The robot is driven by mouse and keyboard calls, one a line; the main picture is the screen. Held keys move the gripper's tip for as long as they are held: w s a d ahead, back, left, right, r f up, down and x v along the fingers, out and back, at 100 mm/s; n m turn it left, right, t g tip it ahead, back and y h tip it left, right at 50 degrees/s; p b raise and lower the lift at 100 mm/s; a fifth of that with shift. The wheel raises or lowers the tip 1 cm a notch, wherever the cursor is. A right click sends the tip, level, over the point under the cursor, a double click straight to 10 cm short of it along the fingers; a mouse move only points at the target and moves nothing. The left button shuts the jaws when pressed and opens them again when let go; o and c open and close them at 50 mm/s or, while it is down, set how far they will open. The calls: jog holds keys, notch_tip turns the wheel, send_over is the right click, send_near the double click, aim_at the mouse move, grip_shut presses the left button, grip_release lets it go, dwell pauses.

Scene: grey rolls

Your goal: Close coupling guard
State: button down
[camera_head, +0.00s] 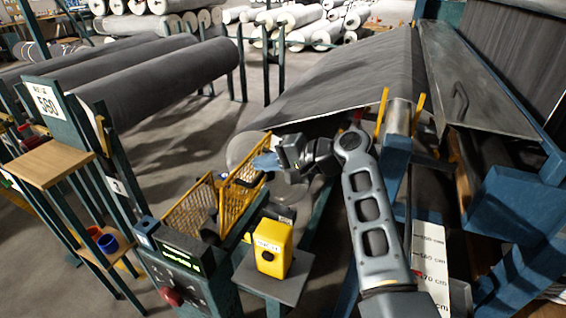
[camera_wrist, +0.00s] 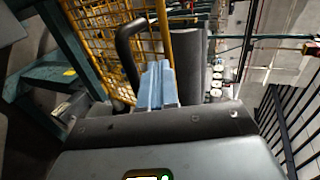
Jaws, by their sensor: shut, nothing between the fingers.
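The coupling guard is yellow mesh in yellow frames. In the head view one mesh panel (camera_head: 243,186) stands upright at an angle to another mesh panel (camera_head: 190,213), with a gap between them. My gripper (camera_head: 264,162) is at the upper right edge of the nearer upright panel. In the wrist view its blue fingers (camera_wrist: 157,84) are together with nothing between them. A black curved handle (camera_wrist: 124,50) on the yellow mesh (camera_wrist: 98,30) is just left of the fingers. Whether fingers and handle touch cannot be told.
A yellow box with a black button (camera_head: 272,247) stands on a grey stand in front of the guard. A control box with a red knob (camera_head: 172,297) is at its left.

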jog(key=shift+w+a, duration=0.2)
jog(key=shift+a, duration=0.4)
jog(key=shift+a+r, duration=0.1)
jog(key=shift+a, duration=0.05)
